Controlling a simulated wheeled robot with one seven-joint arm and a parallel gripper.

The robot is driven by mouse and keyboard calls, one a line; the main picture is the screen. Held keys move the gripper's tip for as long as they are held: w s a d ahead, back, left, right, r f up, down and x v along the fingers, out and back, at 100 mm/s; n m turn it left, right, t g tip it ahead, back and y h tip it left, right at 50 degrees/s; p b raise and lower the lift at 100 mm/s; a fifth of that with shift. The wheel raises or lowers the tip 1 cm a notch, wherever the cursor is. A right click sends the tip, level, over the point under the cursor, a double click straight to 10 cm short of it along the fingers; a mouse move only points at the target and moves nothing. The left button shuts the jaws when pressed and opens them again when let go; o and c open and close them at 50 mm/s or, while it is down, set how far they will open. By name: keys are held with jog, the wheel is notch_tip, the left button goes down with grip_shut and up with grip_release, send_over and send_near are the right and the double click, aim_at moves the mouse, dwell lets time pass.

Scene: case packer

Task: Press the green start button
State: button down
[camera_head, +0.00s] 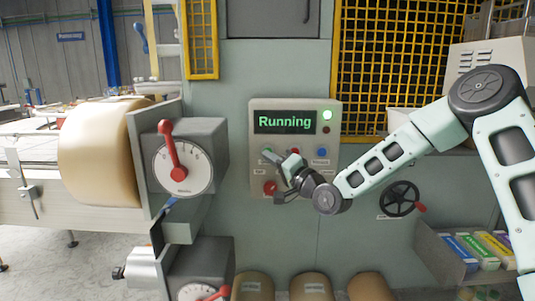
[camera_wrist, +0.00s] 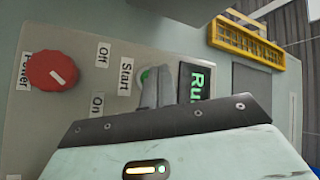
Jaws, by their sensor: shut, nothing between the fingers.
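The control panel (camera_head: 257,138) has a display (camera_head: 285,121) that reads "Running". My gripper (camera_head: 272,157) is at the panel's left side, just below the display, with its fingers shut and empty. In the wrist view the fingertips (camera_wrist: 152,84) are at the green start button (camera_wrist: 144,76), beside the "Start" label. The fingers cover most of the button, so only a bit of green shows. I cannot tell whether the tips touch it or whether it is pushed in.
A red power knob (camera_head: 270,188) sits low on the panel, also large in the wrist view (camera_wrist: 52,70). A blue button (camera_head: 321,153) is to the right. A green lamp (camera_head: 327,115) is lit. A grey dial box with a red lever (camera_head: 171,150) stands to the left.

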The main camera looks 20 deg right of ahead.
jog(key=shift+s+a, duration=0.25)
jog(key=shift+s, duration=0.55)
jog(key=shift+s+a, duration=0.25)
jog(key=shift+s, duration=0.5)
jog(key=shift+s+a, duration=0.25)
jog(key=shift+s, duration=0.55)
jog(key=s+a+f+n+g+h, duration=0.1)
jog(key=s+a+f+n+g, duration=0.8)
jog(key=s+a, duration=0.35)
jog(key=s+d+n+g+h, duration=0.1)
jog(key=s+d+g+h, duration=0.1)
jog(key=s, duration=0.7)
jog(key=s+d+f+n+g+h+b, duration=0.1)
jog(key=s+n+g+h, duration=0.1)
jog(key=s, duration=0.7)
jog(key=s+d+f+n+g+h, duration=0.1)
jog(key=s+d+n+g+h, duration=0.1)
jog(key=s+g, duration=0.3)
jog(key=s+h, duration=0.1)
jog(key=s, duration=0.3)
jog(key=shift+s+d+g, duration=0.3)
